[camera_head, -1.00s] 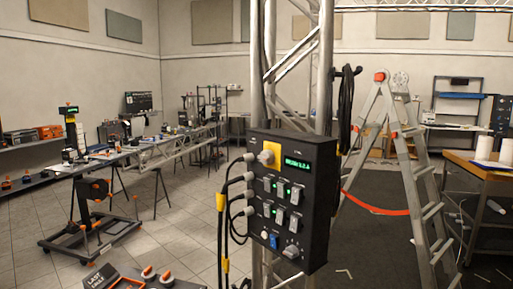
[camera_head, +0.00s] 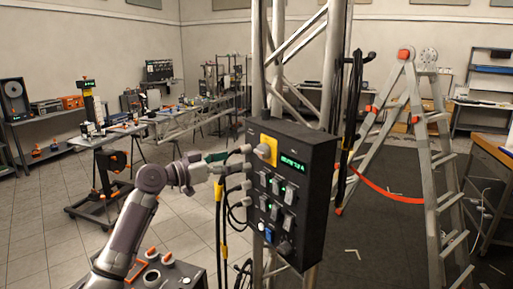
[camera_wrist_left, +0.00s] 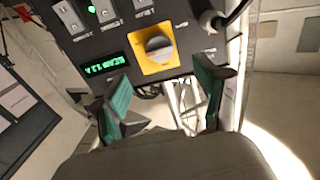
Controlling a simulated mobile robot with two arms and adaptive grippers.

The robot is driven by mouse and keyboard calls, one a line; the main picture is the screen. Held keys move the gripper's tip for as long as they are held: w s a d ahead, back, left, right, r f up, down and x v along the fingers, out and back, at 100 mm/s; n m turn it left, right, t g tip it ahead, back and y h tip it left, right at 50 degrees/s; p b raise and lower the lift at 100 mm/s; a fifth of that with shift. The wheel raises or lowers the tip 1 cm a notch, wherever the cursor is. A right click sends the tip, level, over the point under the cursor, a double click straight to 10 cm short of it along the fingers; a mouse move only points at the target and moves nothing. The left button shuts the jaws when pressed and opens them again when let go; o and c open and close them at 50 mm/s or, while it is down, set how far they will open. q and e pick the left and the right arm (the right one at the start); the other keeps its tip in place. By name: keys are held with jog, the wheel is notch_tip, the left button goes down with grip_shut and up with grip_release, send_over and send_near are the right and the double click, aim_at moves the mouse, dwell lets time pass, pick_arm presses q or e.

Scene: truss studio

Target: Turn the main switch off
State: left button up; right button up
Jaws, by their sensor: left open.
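The black power box (camera_head: 312,190) is mounted on the truss and has a main switch, a grey rotary knob (camera_head: 263,152) on a yellow plate (camera_head: 268,142). In the left wrist view the knob (camera_wrist_left: 158,46) and its yellow plate (camera_wrist_left: 150,68) are plainly seen, beside a green-lit display (camera_wrist_left: 102,65). My left gripper (camera_head: 232,158) is to the left of the knob in the head view, near the plugs. In the wrist view my left gripper (camera_wrist_left: 165,92) has its green-padded fingers spread, with the knob beyond them and nothing between them. My right gripper is out of view.
Grey plugs with cables (camera_head: 238,168) stick out of the box's left side, close to my left gripper. Several rocker switches (camera_head: 276,186) are below the knob. The truss (camera_head: 340,60) stands behind the box; a stepladder (camera_head: 420,150) stands at right.

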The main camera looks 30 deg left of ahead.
aim_at(258, 151)
pick_arm(q)
jog(key=p+x, duration=0.3)
jog(key=x, duration=0.5)
jog(key=shift+w+d+r+p, duration=0.15)
jog(key=shift+w+p, duration=0.15)
jog(key=shift+w+d, duration=0.2)
jog(key=shift+w, duration=0.35)
jog(key=c, duration=1.2)
